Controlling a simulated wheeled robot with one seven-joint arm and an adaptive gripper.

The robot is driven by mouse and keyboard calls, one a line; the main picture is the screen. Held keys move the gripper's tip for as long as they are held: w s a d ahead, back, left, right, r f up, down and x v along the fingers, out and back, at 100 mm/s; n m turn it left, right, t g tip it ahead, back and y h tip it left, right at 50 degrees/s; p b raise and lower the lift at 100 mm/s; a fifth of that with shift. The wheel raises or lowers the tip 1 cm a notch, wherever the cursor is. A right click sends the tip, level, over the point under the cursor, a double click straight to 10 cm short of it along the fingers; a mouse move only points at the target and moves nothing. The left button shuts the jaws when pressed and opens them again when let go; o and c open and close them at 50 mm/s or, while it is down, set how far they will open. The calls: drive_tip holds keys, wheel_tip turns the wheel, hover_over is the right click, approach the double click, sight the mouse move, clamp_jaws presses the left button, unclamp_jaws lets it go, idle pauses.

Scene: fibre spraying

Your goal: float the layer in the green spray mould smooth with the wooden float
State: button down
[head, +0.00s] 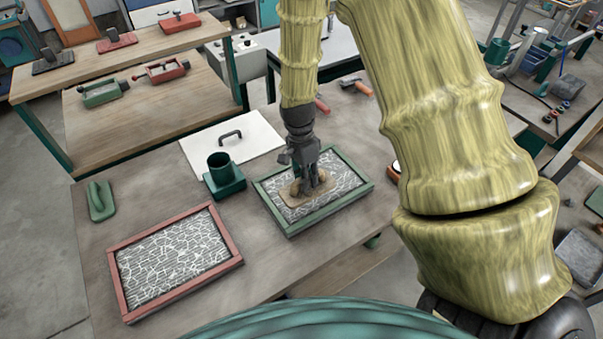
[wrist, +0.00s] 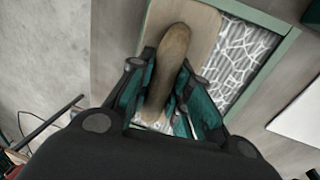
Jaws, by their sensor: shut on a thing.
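The green spray mould (head: 321,214) lies on the workbench and holds a grey layer with a white, cracked-looking fibre pattern. My gripper (head: 311,183) is over the mould's left part, shut on the handle of the wooden float (head: 296,196). The float's tan board lies flat over the layer near the left side of the mould; I cannot tell whether it touches the layer. In the wrist view the wooden float (wrist: 200,28) has its rounded handle between the fingers, and the patterned layer of the green spray mould (wrist: 285,52) shows beside the board.
A red mould (head: 233,243) with a similar layer lies at the front left. A green holder with a cup (head: 224,177) stands close to the green mould's left, before a white board with a handle (head: 250,138). Hammers (head: 355,85) lie behind.

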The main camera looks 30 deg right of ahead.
drive_tip(key=shift+s+f, duration=0.3)
drive_tip(key=shift+s+f+b, duration=0.1)
drive_tip(key=shift+f+b, duration=0.2)
drive_tip(key=shift+b, duration=0.15)
drive_tip(key=f, duration=0.1)
drive_tip(key=w+f+b, duration=0.1)
drive_tip(key=f, duration=0.1)
drive_tip(key=shift+w+f+b, duration=0.1)
drive_tip(key=shift+w+b, duration=0.15)
drive_tip(key=shift+b, duration=0.1)
drive_tip(key=shift+s+f+b, duration=0.5)
drive_tip(key=shift+f+b, duration=0.05)
drive_tip(key=shift+f, duration=0.15)
drive_tip(key=shift+w+f, duration=0.35)
drive_tip(key=shift+f, duration=0.35)
drive_tip(key=shift+s+r, duration=0.15)
drive_tip(key=shift+s, duration=0.05)
drive_tip(key=shift+f, duration=0.25)
